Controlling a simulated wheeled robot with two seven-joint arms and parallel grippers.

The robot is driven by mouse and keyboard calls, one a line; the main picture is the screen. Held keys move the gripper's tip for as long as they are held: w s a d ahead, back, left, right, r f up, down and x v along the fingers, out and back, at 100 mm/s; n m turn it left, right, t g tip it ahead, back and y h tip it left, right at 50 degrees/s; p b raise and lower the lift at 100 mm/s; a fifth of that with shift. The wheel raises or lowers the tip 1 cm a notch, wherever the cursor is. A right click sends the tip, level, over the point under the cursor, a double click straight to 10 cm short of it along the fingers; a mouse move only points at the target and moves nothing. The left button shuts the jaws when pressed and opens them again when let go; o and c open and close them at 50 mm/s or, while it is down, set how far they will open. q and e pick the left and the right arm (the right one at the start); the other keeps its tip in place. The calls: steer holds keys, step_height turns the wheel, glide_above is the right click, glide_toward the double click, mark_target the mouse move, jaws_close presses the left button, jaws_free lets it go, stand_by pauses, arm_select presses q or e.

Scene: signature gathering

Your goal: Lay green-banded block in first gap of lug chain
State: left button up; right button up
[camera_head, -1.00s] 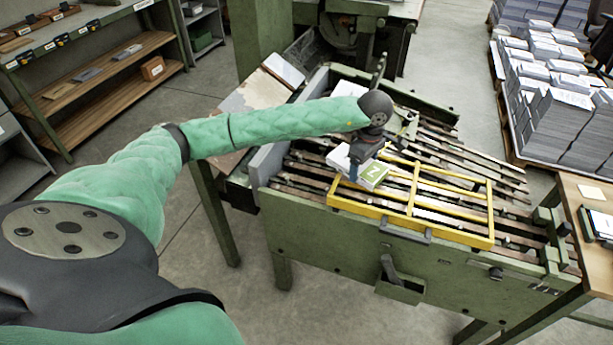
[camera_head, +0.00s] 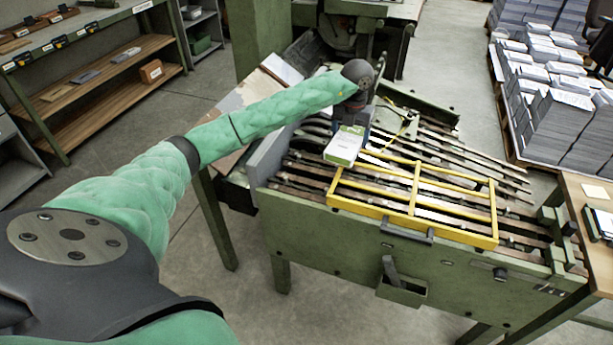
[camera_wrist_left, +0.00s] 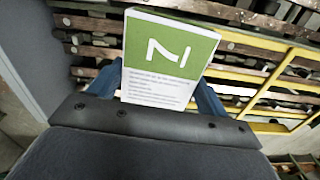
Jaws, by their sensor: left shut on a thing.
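My left gripper (camera_head: 353,124) is shut on the green-banded block (camera_head: 345,146), a white block with a green band. In the left wrist view the block (camera_wrist_left: 166,62) sits between the blue fingers, its green band with a white mark on the far side and printed lines below. It is held above the lug chain (camera_head: 300,182), a bed of dark slatted rails on the green machine, near its left end. In the head view the block is left of and behind the yellow frame (camera_head: 413,190). The gap beneath it is partly hidden. My right gripper is not in view.
A grey plate (camera_head: 268,158) stands at the machine's left end. The yellow frame lies over the front of the rails. A pallet of paper stacks (camera_head: 565,120) stands at the far right, and a wooden table (camera_head: 590,195) is at the right edge.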

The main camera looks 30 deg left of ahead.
arm_select(q)
steer(key=shift+w+a+n, duration=0.1)
steer(key=shift+a+n, duration=0.05)
steer(key=shift+n, duration=0.15)
steer(key=shift+a, duration=0.2)
steer(key=p, duration=0.3)
glide_above(310, 171)
steer(key=f, duration=0.6)
steer(key=shift+w+d+f, duration=0.2)
steer(key=shift+w+f, duration=0.05)
steer(key=shift+s+a+f, duration=0.15)
steer(key=shift+f+p, duration=0.85)
steer(key=shift+f, duration=1.2)
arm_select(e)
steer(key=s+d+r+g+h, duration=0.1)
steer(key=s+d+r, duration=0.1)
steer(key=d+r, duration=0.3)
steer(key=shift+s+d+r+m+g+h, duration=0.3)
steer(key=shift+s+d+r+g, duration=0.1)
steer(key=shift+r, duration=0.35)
arm_select(q)
steer(key=shift+f, duration=0.15)
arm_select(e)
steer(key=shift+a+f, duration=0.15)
